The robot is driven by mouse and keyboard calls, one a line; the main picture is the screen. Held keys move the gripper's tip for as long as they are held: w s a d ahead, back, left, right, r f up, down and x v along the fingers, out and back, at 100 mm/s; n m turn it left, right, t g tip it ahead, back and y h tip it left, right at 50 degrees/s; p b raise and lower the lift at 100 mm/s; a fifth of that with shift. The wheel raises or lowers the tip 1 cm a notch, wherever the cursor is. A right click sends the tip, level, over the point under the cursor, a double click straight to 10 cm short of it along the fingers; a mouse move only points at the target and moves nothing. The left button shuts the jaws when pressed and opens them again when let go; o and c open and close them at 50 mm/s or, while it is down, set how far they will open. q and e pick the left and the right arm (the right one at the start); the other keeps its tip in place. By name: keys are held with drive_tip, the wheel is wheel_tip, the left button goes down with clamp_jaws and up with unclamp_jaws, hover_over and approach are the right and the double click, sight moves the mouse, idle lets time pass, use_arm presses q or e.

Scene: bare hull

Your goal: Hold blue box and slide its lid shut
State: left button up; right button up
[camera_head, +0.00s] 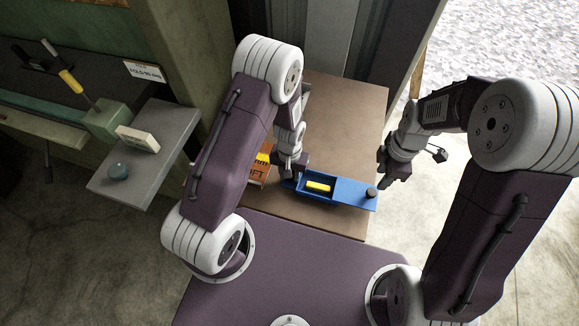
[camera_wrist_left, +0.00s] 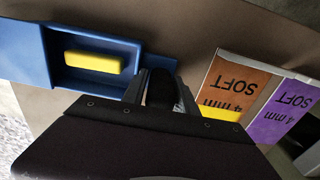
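The blue box (camera_head: 297,184) lies on the brown table with a yellow block (camera_head: 318,186) inside. Its blue lid (camera_head: 350,191) extends to the right and carries a dark knob (camera_head: 371,192). The compartment is uncovered around the block. My left gripper (camera_head: 294,174) is at the box's left end, fingers apart. In the left wrist view the fingers (camera_wrist_left: 160,88) overlap the end of the box (camera_wrist_left: 148,62); contact is unclear.
Orange (camera_wrist_left: 240,82) and purple (camera_wrist_left: 284,112) boxes marked SOFT stand close beside my left gripper. The brown table (camera_head: 345,110) is clear behind the blue box. A grey shelf (camera_head: 150,170) at the left holds a pale block and a blue-grey ball.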

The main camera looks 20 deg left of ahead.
use_arm(q)
drive_tip(key=shift+f, duration=0.3)
drive_tip(key=shift+c, duration=0.3)
